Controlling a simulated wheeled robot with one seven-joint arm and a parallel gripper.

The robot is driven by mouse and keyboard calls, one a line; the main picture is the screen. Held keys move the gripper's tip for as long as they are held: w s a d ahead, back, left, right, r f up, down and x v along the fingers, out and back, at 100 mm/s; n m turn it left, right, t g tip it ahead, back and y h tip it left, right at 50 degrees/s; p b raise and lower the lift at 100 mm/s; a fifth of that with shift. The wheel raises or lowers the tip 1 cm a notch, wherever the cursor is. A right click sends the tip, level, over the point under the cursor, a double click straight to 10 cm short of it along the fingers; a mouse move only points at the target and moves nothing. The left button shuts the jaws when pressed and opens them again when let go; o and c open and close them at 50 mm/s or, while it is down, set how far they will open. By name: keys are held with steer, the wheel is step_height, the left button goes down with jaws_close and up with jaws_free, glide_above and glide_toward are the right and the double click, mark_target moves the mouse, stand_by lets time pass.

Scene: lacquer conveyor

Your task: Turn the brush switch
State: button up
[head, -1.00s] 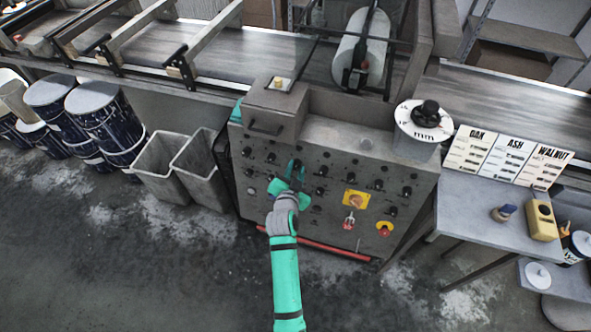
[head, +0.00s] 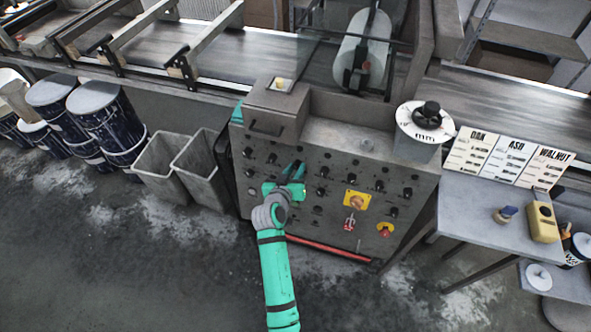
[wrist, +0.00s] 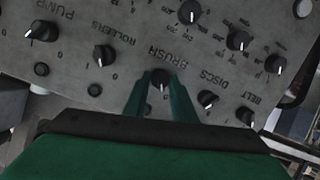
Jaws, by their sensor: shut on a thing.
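The control panel (head: 330,215) is a grey upright face with rows of black knobs. In the wrist view, the brush switch (wrist: 161,78) is a black knob with a white pointer mark, below the upside-down BRUSH label (wrist: 172,57). My gripper (wrist: 162,80) has its two green fingers on either side of this knob and is shut on it. In the head view, my gripper (head: 293,172) reaches the panel's left-middle area and hides the brush switch there.
In the wrist view, the rollers knob (wrist: 104,56) and discs knob (wrist: 207,98) flank my fingers. Grey bins (head: 165,172) stand left of the panel.

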stand_by(0.4)
steer(key=o, duration=1.1)
steer(key=shift+c, duration=0.2)
steer(key=v, duration=1)
steer(key=shift+s+a+r, duration=0.15)
steer(key=shift+s+r, duration=0.05)
steer(key=shift+s, duration=0.15)
